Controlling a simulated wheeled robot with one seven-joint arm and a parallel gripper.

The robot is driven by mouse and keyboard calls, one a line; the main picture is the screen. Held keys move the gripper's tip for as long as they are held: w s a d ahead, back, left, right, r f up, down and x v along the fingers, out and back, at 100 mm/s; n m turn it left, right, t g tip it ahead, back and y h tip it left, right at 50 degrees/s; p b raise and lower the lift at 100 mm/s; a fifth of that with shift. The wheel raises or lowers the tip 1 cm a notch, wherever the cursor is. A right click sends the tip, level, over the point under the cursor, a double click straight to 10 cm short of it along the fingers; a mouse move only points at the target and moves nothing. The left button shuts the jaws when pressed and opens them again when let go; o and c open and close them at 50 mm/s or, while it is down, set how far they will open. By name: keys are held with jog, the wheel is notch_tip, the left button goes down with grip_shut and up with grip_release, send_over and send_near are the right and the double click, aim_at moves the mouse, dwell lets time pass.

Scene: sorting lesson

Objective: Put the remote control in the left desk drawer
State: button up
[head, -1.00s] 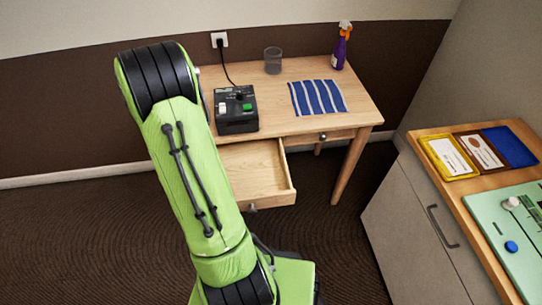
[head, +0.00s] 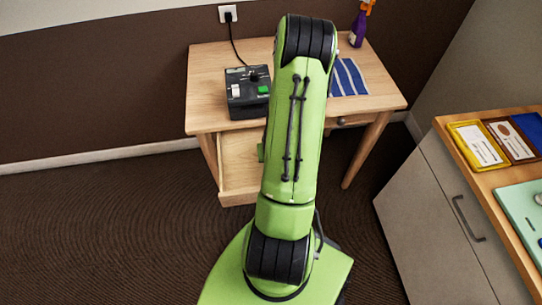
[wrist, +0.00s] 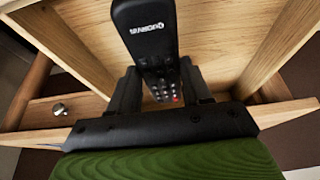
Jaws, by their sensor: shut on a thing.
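The remote control (wrist: 148,38) is black, with a pale brand name and small buttons. In the wrist view it sits between the two dark fingers of my gripper (wrist: 158,84), which is shut on it. Behind and below it is the open left desk drawer (wrist: 222,40), of light wood; the remote is over the drawer, and its height above the floor of the drawer is hard to tell. In the head view the drawer (head: 237,163) is pulled out under the desk's left side, partly hidden by my arm. The remote is hidden there.
The desk (head: 207,75) carries a black box with buttons (head: 248,92), a blue striped cloth (head: 347,78) and a purple spray bottle (head: 359,25). A second drawer with a knob (head: 341,121) is shut. A cabinet (head: 430,215) with trays stands at the right.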

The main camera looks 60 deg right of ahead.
notch_tip(320, 180, down, 4)
jog(key=shift+r+b, duration=0.15)
jog(key=shift+b, duration=0.25)
jog(key=w+d, duration=0.3)
jog(key=shift+d, duration=0.1)
jog(key=shift+s+f+b, duration=0.15)
jog(key=shift+f+b, duration=0.15)
jog(key=shift+f, duration=0.3)
jog(key=shift+f, duration=0.15)
jog(key=o, duration=1.1)
